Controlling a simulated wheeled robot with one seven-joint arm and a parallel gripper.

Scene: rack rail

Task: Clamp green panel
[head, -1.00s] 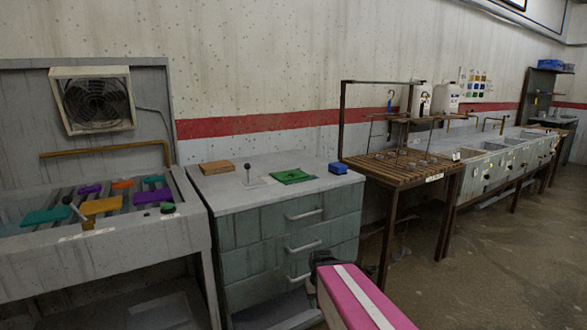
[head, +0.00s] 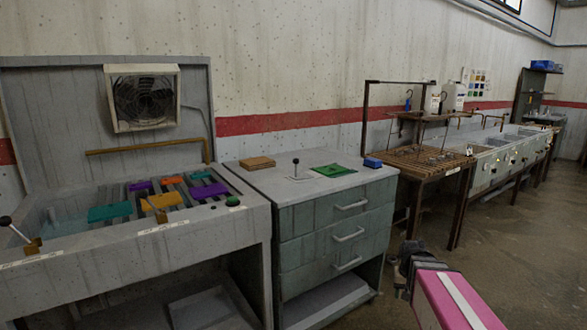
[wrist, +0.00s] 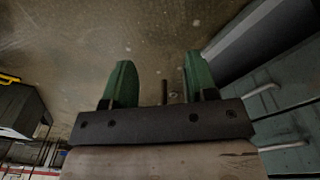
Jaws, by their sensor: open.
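A green panel (head: 334,170) lies flat on top of the grey drawer cabinet (head: 255,180). A teal panel (head: 109,212) lies among coloured panels in the wide grey bench at left. A dark rail frame (head: 400,82) with small hooks stands over the slatted wooden table (head: 428,161) at right. My gripper (head: 402,270) is low in front of the cabinet in the head view, well away from the green panel. In the wrist view my gripper (wrist: 160,82) shows two green fingers apart, with nothing between them, over the floor.
A brown block (head: 257,162), a black-knobbed lever (head: 295,163) and a blue box (head: 372,162) share the cabinet top. Another black-knobbed lever (head: 6,221) is at the left bench's edge. Sinks (head: 495,142) run along the wall. Floor at right is clear.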

